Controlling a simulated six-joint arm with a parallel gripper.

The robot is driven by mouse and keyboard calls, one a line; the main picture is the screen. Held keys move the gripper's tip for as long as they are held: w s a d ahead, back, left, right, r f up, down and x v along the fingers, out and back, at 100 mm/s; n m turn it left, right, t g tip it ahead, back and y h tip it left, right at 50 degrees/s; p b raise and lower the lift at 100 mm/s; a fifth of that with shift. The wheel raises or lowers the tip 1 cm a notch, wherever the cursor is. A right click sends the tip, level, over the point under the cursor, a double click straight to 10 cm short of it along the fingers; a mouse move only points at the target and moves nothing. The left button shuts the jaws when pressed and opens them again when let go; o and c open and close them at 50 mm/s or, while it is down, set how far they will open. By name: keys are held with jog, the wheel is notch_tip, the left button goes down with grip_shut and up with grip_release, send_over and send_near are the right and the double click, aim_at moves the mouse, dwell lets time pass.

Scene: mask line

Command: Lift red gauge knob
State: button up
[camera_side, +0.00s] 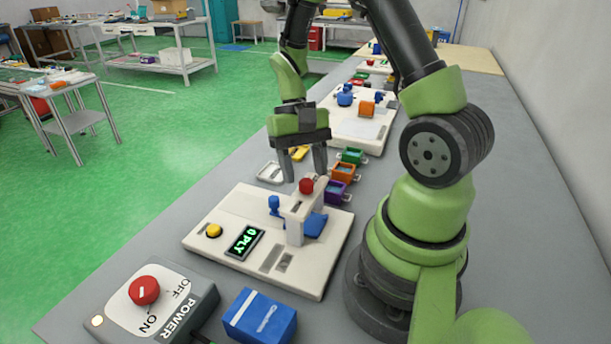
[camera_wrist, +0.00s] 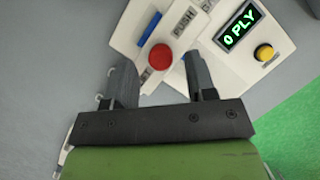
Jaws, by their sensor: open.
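The red gauge knob (camera_side: 306,186) is a small round knob on top of the white gauge frame (camera_side: 296,222), which stands on a white board. In the wrist view the red knob (camera_wrist: 160,57) lies just ahead of the fingertips, between their lines. My gripper (camera_side: 303,165) is open and empty, above and just behind the knob in the side view, with no contact visible. Its two grey fingers also show in the wrist view (camera_wrist: 163,75). A blue knob (camera_side: 274,204) and a blue part (camera_side: 314,225) sit beside the frame.
The white board (camera_side: 215,250) carries a yellow button (camera_side: 213,230) and a display (camera_side: 245,241) reading "0 PLY". Purple (camera_side: 336,192), orange (camera_side: 343,172) and green (camera_side: 352,156) bins stand behind. A power box (camera_side: 170,300) and blue carton (camera_side: 260,318) are in front.

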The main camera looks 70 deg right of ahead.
jog(key=shift+x, duration=1)
jog(key=shift+c, duration=0.2)
grip_shut()
jog(key=shift+r, duration=1.25)
jog(key=shift+o, duration=0.2)
grip_release()
